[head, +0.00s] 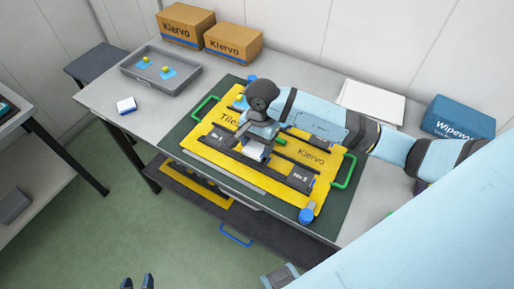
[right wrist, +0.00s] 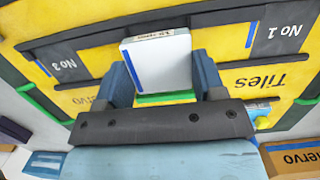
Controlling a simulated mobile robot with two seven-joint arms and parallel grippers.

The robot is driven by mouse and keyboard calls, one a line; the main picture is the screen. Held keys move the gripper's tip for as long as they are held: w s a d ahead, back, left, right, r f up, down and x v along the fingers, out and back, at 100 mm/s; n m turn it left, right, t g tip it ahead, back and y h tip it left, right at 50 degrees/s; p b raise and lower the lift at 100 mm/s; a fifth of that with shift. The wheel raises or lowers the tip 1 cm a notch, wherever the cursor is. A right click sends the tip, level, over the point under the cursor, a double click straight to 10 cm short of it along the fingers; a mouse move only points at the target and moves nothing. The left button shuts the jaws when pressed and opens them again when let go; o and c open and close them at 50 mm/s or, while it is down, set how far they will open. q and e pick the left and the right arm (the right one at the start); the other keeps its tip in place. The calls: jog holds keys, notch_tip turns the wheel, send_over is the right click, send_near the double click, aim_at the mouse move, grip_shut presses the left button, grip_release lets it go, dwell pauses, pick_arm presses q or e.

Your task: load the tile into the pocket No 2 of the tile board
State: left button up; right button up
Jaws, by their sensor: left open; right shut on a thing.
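The yellow tile board (head: 318,164) lies on a dark green mat, with a dark pocket strip along its front. My right gripper (head: 257,143) is shut on a white tile (head: 255,151) over the middle of that strip. In the right wrist view the tile (right wrist: 158,66) has a blue stripe on its left edge and sits between the fingers. There the No 3 label (right wrist: 62,65) is to its left and the No 1 label (right wrist: 284,30) to its right. Pocket No 2's label is hidden. My left gripper (head: 137,282) is open and empty at the bottom edge.
A grey tray (head: 188,82) with small yellow and cyan items stands at the back left. A white block (head: 126,105) lies at the table's left. Boxes (head: 233,41) stand at the back.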

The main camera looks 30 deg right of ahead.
aim_at(258, 146)
notch_tip(258, 146, down, 3)
jog(key=shift+r, duration=0.1)
jog(key=o, duration=1)
jog(key=shift+r, duration=0.15)
jog(key=r, duration=0.3)
jog(key=d+r, duration=0.1)
jog(key=r, duration=0.3)
jog(key=w+r+b, duration=0.1)
jog(key=r, duration=0.2)
jog(key=shift+d+r, duration=0.2)
jog(key=shift+r, duration=0.65)
